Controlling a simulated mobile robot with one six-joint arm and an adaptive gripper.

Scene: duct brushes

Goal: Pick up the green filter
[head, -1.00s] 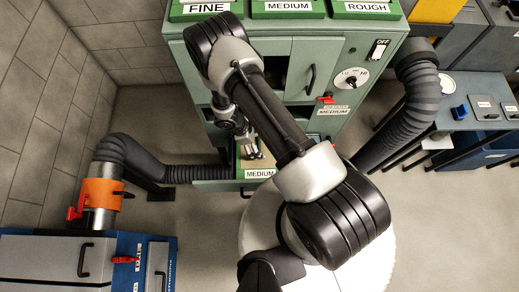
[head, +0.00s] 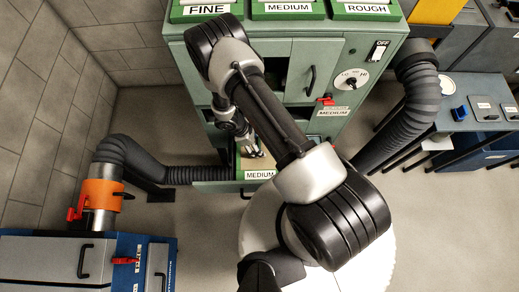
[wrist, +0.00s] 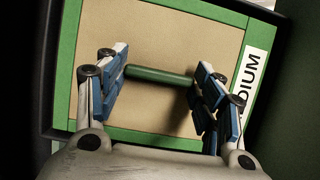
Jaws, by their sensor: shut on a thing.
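The green filter (wrist: 165,42) is a tan panel in a green frame, with a green bar handle (wrist: 160,75) across its middle and a white label. In the wrist view it fills most of the picture. In the head view the filter (head: 268,166) shows only partly, in the low opening of the green cabinet behind a front labelled MEDIUM. My gripper (wrist: 163,76) has its blue-padded fingers at the two ends of the bar handle and is shut on it. In the head view my gripper (head: 254,152) is small, over the filter; its contact is hard to see there.
The green cabinet (head: 300,52) carries bins labelled FINE, MEDIUM and ROUGH on top. Black hoses run left (head: 195,174) and right (head: 415,105) of it. A blue-grey machine (head: 90,262) stands front left and a side table (head: 478,92) at right. Floor is open at lower right.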

